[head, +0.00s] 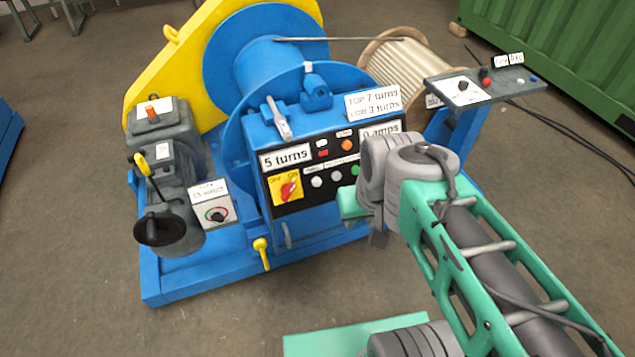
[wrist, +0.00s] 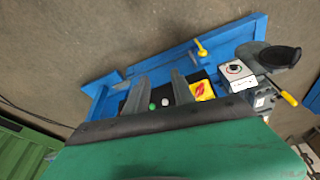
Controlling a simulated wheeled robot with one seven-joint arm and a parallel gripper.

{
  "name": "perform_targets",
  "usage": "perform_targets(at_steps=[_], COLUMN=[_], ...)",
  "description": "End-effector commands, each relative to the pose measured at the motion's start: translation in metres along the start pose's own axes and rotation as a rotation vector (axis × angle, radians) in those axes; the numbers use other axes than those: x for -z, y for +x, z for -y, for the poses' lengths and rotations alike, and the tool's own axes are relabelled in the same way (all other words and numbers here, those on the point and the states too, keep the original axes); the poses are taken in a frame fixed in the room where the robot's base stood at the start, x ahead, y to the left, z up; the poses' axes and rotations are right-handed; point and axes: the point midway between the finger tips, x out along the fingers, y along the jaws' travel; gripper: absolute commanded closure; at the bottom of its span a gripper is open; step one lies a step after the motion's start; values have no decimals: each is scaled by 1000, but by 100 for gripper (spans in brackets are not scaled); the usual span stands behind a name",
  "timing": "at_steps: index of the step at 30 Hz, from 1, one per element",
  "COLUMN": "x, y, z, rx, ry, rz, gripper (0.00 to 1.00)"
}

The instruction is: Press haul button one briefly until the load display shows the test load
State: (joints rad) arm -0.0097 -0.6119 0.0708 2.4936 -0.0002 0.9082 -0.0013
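The control panel (head: 300,180) is on the front of a blue winch. The small button labels are unreadable, so I cannot tell which is haul button one. Displays read "5 turns" (head: 286,157) and "0 amps" (head: 380,132). My gripper (wrist: 159,76) is open and empty in front of the panel. In the wrist view, the green button (wrist: 152,106) and a white button (wrist: 165,102) show between its fingers. Contact cannot be seen.
A small box with a dial (head: 217,214), labelled with an amps figure, stands left of the panel. A grey console (head: 478,88) is at the right, by a rope reel (head: 400,65).

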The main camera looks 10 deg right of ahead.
Motion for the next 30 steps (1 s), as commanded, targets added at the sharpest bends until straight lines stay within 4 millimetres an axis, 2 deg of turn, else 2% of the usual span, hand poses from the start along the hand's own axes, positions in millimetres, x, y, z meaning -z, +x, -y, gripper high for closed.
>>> perform_targets(at_steps=[1,10,30], x=[0,0,0], y=[0,0,0], z=[0,0,0], rx=[0,0,0], ry=[0,0,0], rz=[0,0,0], gripper=[75,99,100])
